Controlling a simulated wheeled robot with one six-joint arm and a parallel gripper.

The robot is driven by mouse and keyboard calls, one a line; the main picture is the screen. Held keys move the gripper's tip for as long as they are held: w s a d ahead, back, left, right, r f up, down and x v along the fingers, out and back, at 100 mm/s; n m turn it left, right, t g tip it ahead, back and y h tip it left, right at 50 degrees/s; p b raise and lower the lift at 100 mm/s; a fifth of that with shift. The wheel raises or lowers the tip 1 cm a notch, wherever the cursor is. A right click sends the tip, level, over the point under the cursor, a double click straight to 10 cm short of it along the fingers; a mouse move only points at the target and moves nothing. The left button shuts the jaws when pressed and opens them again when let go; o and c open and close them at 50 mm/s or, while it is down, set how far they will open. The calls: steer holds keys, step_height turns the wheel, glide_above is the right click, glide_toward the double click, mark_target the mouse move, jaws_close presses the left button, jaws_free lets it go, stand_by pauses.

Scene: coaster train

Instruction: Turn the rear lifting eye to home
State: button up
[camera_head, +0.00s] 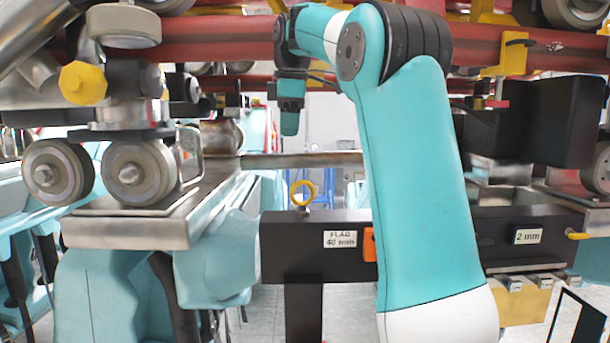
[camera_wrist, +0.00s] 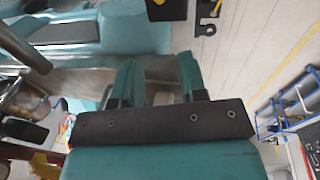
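A yellow ring-shaped lifting eye (camera_head: 303,193) stands upright on top of a dark beam (camera_head: 300,262), above a label reading "FLAG 40 mm". A smaller yellow piece (camera_head: 577,235) shows at the beam's right end; I cannot tell whether it is another eye. My gripper (camera_head: 290,122) points down, above and slightly left of the ring, well apart from it. In the wrist view, my gripper (camera_wrist: 158,76) has its two teal fingers spread with a gap between them and nothing held. The ring cannot be made out surely in the wrist view.
Steel wheels (camera_head: 140,173) rest over a metal ledge (camera_head: 130,228) at left. Red rails (camera_head: 230,38) run across the top. A black box (camera_head: 535,120) hangs at right above the beam. An orange block (camera_head: 369,244) sits beside the label. Open space lies around the ring.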

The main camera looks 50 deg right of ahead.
steer(key=s+d+r+n, duration=0.1)
steer(key=s+d+r, duration=0.15)
steer(key=r, duration=0.25)
glide_toward(305, 181)
steer(key=f+b, duration=0.2)
steer(key=b, duration=0.1)
steer(key=w+f+b, duration=0.1)
steer(key=f+b, duration=0.2)
steer(key=d+f+b, duration=0.1)
steer(key=f+b, duration=0.2)
steer(key=b, duration=0.1)
steer(key=shift+w+f, duration=0.2)
steer(key=shift+w, duration=0.1)
jaws_close()
